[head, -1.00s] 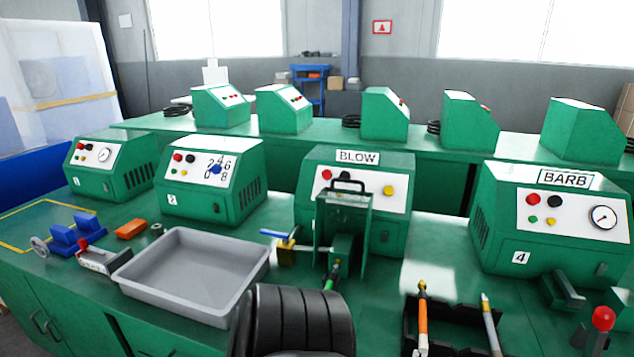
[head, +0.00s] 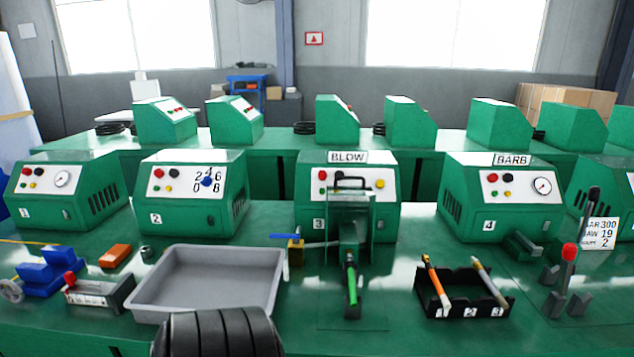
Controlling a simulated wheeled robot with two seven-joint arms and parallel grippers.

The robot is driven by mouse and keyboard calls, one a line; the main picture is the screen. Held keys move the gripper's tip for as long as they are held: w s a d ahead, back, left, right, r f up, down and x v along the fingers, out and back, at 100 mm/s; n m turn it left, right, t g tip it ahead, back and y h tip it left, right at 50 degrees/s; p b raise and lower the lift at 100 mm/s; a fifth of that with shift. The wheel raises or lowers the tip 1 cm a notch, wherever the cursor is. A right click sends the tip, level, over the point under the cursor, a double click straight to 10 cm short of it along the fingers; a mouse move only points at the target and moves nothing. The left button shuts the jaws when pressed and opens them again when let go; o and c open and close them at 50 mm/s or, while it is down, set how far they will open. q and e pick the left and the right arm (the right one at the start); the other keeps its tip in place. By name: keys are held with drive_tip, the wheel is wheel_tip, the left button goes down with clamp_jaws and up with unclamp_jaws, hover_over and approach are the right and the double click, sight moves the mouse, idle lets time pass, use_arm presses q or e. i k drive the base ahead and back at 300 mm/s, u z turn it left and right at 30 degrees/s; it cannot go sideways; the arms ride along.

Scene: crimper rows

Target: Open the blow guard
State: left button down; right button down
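The BLOW machine (head: 384,222) is a green box marked 3, with a white panel, red and black buttons and a yellow one. The blow guard (head: 362,222) is a see-through upright panel with a dark frame at the machine's front. It has a black handle (head: 352,178) on its top edge. It stands in front of a green fixture, and a green-handled lever (head: 351,284) extends forward below it. The guard looks down in front of the fixture. Neither of my grippers is in view.
A grey tray (head: 140,301) and a brass valve with a blue handle (head: 295,250) lie left of the guard. A black tool holder (head: 428,301) and a red-knobbed lever (head: 570,252) are to its right. A black ribbed shape (head: 218,335) covers the bottom edge.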

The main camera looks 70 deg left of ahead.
sight(374, 197)
drive_tip(key=u, duration=1.25)
